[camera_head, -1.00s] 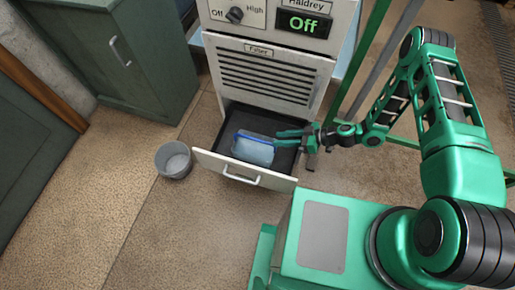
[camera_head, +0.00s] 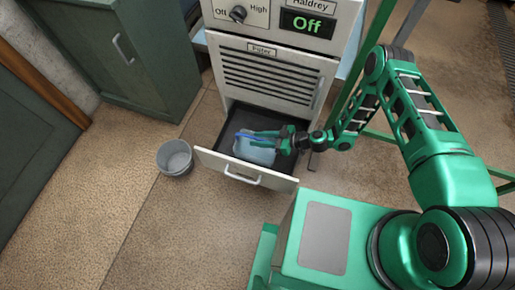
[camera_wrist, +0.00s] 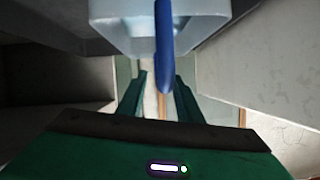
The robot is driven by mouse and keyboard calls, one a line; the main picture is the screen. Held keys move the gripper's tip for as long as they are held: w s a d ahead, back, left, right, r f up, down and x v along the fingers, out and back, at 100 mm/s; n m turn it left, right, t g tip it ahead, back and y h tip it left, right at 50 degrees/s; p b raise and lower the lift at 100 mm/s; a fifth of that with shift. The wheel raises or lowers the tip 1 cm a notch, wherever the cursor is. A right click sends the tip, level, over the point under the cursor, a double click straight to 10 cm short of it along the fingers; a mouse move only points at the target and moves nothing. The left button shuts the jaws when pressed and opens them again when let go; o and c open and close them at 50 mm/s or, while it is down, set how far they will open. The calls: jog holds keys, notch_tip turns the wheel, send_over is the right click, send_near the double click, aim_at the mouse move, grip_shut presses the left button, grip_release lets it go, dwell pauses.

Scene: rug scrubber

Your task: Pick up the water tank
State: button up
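The water tank (camera_head: 254,152) is a pale translucent blue box with a blue handle (camera_wrist: 163,45). It sits in the open bottom drawer (camera_head: 243,180) of the white machine. My gripper (camera_head: 256,139) is over the tank, with its fingers reaching left across the tank's top. In the wrist view the tank (camera_wrist: 115,25) fills the top middle, and its blue handle comes down between my two green fingers (camera_wrist: 160,95). The fingers stand apart, with a gap on both sides of the handle.
The white machine (camera_head: 268,80) stands above the drawer, its display reading Off. A grey bucket (camera_head: 175,158) stands on the floor left of the drawer. A green cabinet (camera_head: 130,55) is at the upper left. Green frame legs (camera_head: 362,70) stand on the right. The floor at lower left is clear.

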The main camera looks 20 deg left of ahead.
jog(key=shift+x, duration=0.75)
jog(key=shift+c, duration=0.4)
grip_shut()
jog(key=shift+r, duration=0.1)
dwell(0.4)
